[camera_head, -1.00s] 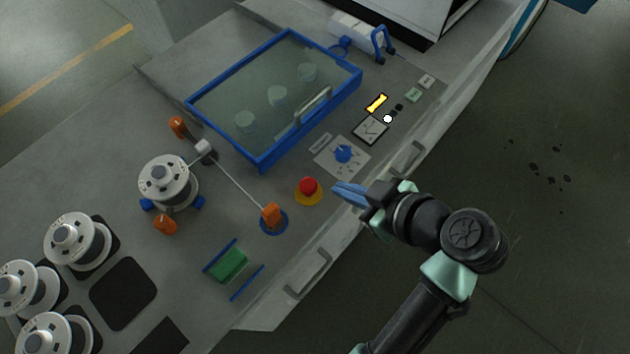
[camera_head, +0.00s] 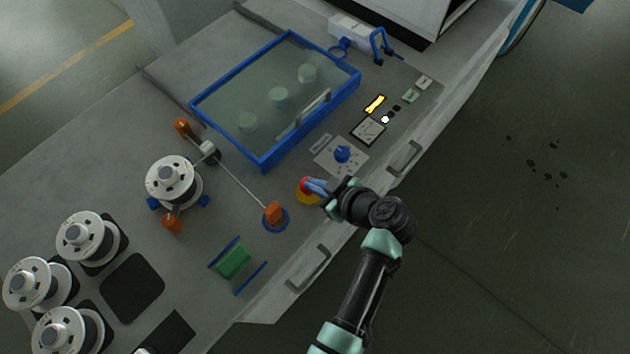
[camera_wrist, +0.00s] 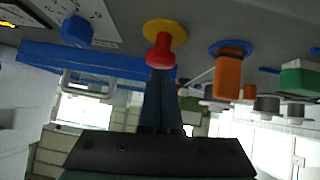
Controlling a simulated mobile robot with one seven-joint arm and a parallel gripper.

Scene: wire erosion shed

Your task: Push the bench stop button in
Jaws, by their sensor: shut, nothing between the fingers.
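The bench stop button is a red mushroom knob (camera_head: 304,184) on a round yellow base (camera_head: 306,198) near the bench's front edge. My gripper (camera_head: 312,186) is shut and empty, its blue fingertips at the red knob and partly covering it in the head view. In the wrist view the red knob (camera_wrist: 161,52) stands out from its yellow base (camera_wrist: 165,33), right at the ends of my shut fingers (camera_wrist: 160,75). Whether the fingertips touch the knob, or are just short of it, I cannot tell.
A blue dial (camera_head: 342,154) on a pale plate lies to the right of the button. An orange post (camera_head: 273,212) on a blue ring stands to its left, with a wire running to it. A blue-framed tank (camera_head: 262,162) lies behind. Drawer handles (camera_head: 308,270) line the front.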

